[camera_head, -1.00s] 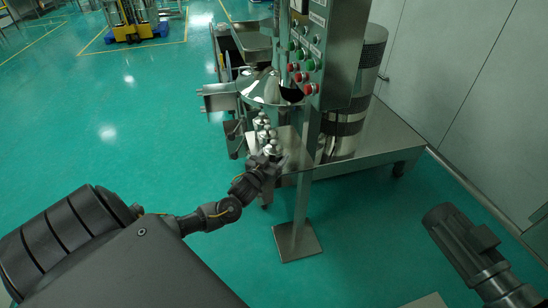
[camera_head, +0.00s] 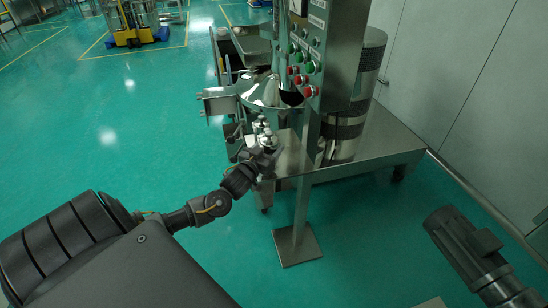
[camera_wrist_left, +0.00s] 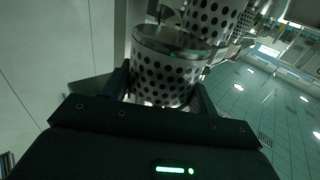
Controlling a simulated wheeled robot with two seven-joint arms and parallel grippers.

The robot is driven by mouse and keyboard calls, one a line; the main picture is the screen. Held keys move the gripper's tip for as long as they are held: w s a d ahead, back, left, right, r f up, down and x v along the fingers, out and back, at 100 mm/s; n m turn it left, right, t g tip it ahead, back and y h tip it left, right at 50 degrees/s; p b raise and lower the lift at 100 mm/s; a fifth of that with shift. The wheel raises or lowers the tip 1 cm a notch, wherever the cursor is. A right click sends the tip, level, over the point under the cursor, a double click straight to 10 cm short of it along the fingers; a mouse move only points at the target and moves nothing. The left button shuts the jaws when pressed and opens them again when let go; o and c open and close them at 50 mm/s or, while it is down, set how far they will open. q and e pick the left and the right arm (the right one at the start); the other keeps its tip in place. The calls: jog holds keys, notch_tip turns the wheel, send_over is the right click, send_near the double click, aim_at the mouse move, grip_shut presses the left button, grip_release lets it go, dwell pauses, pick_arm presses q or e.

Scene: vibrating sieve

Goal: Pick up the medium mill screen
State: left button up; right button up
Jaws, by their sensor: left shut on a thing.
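In the left wrist view, a shiny metal mill screen (camera_wrist_left: 166,78), a short cylinder with dark round holes, sits between the two fingers of my left gripper (camera_wrist_left: 163,92). The fingers are shut on its sides. Another perforated screen (camera_wrist_left: 212,20) stands close behind it, and part of one more (camera_wrist_left: 243,20) shows beyond. In the camera_head view, my left gripper (camera_head: 260,158) is at the front edge of the machine platform, by the small bright screens (camera_head: 263,129). The gripper partly hides them there. I cannot tell whether the held screen is clear of its support.
The steel machine has a control panel (camera_head: 309,55) with red and green buttons and a shiny bowl (camera_head: 262,92). Its post stands on a floor plate (camera_head: 297,246) right of my left gripper. Free green floor (camera_head: 130,130) lies to the left.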

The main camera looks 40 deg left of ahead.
pick_arm(q)
jog(key=a+r, duration=0.1)
jog(key=s+r, duration=0.1)
jog(key=s+a+r, duration=0.1)
jog(key=r, duration=0.1)
jog(key=shift+a, duration=0.3)
jog(key=s+a+r+b, duration=0.1)
jog(key=s+a+r, duration=0.3)
jog(key=a, duration=0.3)
jog(key=shift+s+a, duration=0.2)
jog(key=shift+s, duration=0.4)
